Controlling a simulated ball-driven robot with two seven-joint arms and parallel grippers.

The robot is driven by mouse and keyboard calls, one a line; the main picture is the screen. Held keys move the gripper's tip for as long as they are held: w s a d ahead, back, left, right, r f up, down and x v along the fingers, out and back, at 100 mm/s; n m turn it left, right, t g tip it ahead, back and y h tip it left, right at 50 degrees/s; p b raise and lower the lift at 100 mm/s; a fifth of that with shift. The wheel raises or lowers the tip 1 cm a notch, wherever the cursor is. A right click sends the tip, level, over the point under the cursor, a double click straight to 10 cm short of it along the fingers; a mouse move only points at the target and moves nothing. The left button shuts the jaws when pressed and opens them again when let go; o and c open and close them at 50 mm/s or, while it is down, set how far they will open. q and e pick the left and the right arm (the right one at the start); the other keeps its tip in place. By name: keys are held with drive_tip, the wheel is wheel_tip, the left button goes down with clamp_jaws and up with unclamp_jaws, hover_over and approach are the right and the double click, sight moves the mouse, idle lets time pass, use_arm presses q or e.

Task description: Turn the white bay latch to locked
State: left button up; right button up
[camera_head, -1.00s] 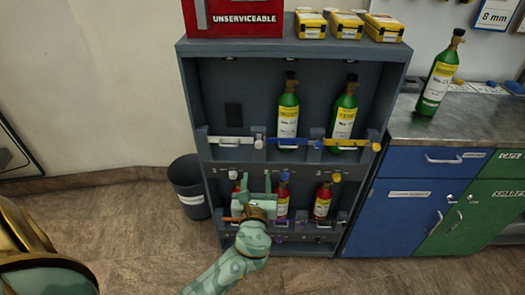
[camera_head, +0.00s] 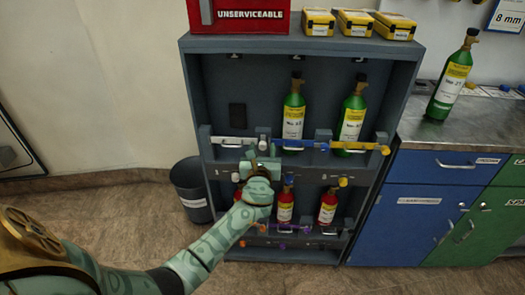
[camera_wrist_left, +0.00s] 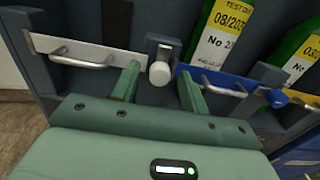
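The white bay bar (camera_head: 232,142) crosses the front of the left upper bay, which holds no bottle. The white latch knob (camera_head: 263,139) is at its right end, partly covered by my gripper. In the left wrist view the white latch knob (camera_wrist_left: 160,73) sticks out below a grey bracket, right of the white bar (camera_wrist_left: 95,55) and its metal handle. My left gripper (camera_head: 261,159) is just in front of the knob. In the wrist view my left gripper (camera_wrist_left: 160,86) is open, with one finger each side of the knob and visible gaps. My right gripper is not in view.
Right of the knob is the blue bar (camera_wrist_left: 222,88) with its blue knob (camera_wrist_left: 277,98). Green bottles (camera_head: 293,115) stand in the upper bays. Red bottles (camera_head: 285,208) stand below. A dark bin (camera_head: 190,187) is left of the rack; a workbench (camera_head: 440,138) is right.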

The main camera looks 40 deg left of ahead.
use_arm(q)
clamp_jaws()
drive_tip(key=c, duration=0.9)
unclamp_jaws()
